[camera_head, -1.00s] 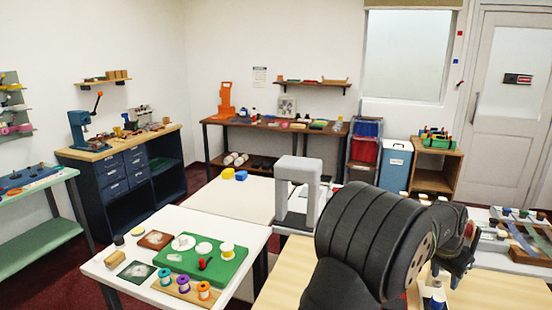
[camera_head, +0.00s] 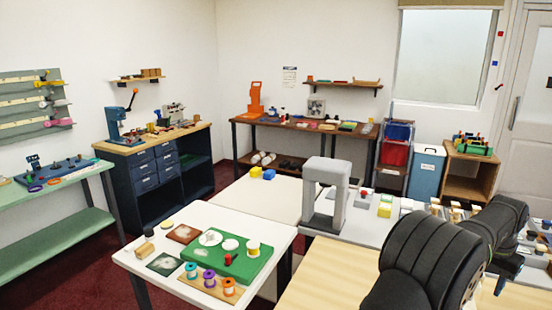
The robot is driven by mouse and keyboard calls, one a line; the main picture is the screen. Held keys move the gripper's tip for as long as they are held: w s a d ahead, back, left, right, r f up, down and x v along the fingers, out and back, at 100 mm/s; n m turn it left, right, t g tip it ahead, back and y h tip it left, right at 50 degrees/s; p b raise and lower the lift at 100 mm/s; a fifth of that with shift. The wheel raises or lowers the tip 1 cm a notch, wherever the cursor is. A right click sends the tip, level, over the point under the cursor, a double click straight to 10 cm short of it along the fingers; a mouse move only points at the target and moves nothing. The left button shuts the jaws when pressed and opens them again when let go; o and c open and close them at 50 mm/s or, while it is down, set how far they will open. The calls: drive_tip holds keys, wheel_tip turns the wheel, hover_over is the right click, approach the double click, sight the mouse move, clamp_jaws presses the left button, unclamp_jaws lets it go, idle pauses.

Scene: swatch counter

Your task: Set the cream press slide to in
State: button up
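I cannot pick out a cream press slide for certain in the head view, nor whether any slide is in or out. A grey arch-shaped frame (camera_head: 325,197), possibly a press, stands on the tables in the middle. A blue lever press (camera_head: 123,122) with an orange-tipped handle stands on the wooden-topped bench at the back left. My black arm (camera_head: 430,265) fills the lower right. My gripper does not show clearly; the arm's own links and the frame edge hide it.
A white table (camera_head: 150,268) at front left holds a green board (camera_head: 228,258) and several thread spools. A pale wood top (camera_head: 325,275) lies beside my arm. A green bench (camera_head: 55,245) and a wall rack (camera_head: 30,100) stand at left. Dark red floor is open between the benches.

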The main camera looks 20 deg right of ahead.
drive_tip(key=shift+c, duration=0.4)
clamp_jaws()
drive_tip(key=s+a+f+m+t+h, duration=0.2)
drive_tip(key=s+a+f+m+h, duration=0.4)
drive_tip(key=s+a+f+m, duration=0.4)
drive_tip(key=shift+n, duration=0.9)
drive_tip(key=x, duration=0.2)
drive_tip(key=w+x, duration=0.1)
drive_tip(key=x, duration=0.2)
drive_tip(key=w+x, duration=0.1)
drive_tip(key=x, duration=0.2)
drive_tip(key=shift+f, duration=0.15)
drive_tip(key=shift+w+d+f, duration=0.1)
drive_tip(key=shift+w+d, duration=0.35)
drive_tip(key=shift+w, duration=0.25)
drive_tip(key=shift+w+d, duration=0.8)
drive_tip(key=shift+w, duration=0.2)
